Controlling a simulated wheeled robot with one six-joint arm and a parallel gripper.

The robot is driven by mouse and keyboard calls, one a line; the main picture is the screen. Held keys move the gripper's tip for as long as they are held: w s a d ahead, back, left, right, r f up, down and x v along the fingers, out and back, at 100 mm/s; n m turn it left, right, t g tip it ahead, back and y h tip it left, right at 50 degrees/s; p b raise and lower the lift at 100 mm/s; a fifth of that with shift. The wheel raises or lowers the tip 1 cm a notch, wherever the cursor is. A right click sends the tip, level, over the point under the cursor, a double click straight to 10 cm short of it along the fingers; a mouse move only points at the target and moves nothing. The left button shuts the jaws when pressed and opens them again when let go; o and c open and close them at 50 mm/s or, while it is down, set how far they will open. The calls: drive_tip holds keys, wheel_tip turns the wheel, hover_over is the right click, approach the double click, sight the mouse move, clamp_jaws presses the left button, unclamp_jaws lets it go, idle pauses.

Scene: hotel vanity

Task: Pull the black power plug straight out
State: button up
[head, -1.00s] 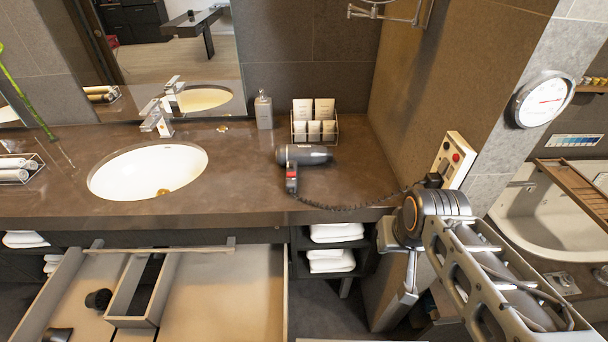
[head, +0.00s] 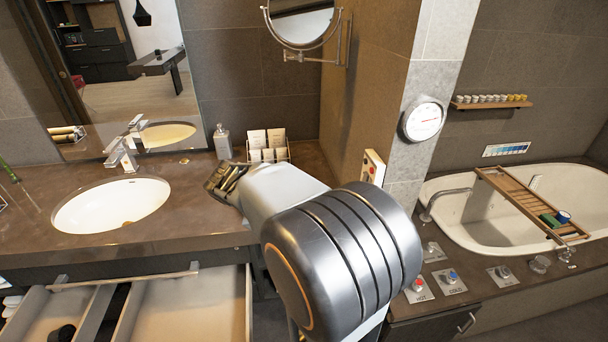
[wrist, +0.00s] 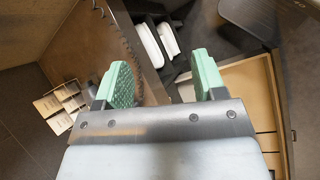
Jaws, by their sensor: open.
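My gripper (wrist: 163,78) shows in the wrist view with two green finger pads spread apart and nothing between them. It is above the counter's front edge. The wall panel (head: 373,166) with a red button shows in the head view, partly hidden behind my arm. The black power plug is not visible in either current view. The hair dryer is hidden behind my arm in the head view; a dark part, possibly of it, shows beside the left finger in the wrist view. A dark coiled cord (wrist: 130,54) appears to run along the counter edge.
The counter (head: 165,222) holds a sink (head: 112,206), a soap bottle (head: 222,142) and a card rack (head: 268,146). An open drawer (head: 190,308) juts out below. White towels (wrist: 149,45) lie on a shelf underneath. A bathtub (head: 470,232) stands right of the wall pillar.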

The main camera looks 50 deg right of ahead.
drive_tip(key=w+d+r+n+g+h+p, duration=0.1)
drive_tip(key=d+r+n+g+h, duration=0.15)
drive_tip(key=d, duration=0.45)
drive_tip(key=d+r+n+g+h+p, duration=0.1)
drive_tip(key=d+n+g+h, duration=0.15)
drive_tip(key=d, duration=0.35)
drive_tip(key=p+x, duration=0.2)
drive_tip(key=x, duration=1)
drive_tip(key=shift+s+d+m+g+p, duration=0.3)
drive_tip(key=c, duration=1.1)
drive_tip(key=shift+c, duration=0.2)
drive_tip(key=shift+w+a, duration=0.1)
drive_tip(key=shift+w+a, duration=0.35)
drive_tip(key=shift+a, duration=0.1)
drive_tip(key=shift+w+a, duration=0.1)
drive_tip(key=shift+w+a+p, duration=0.3)
drive_tip(key=shift+w+a, duration=0.7)
drive_tip(key=shift+a, duration=0.35)
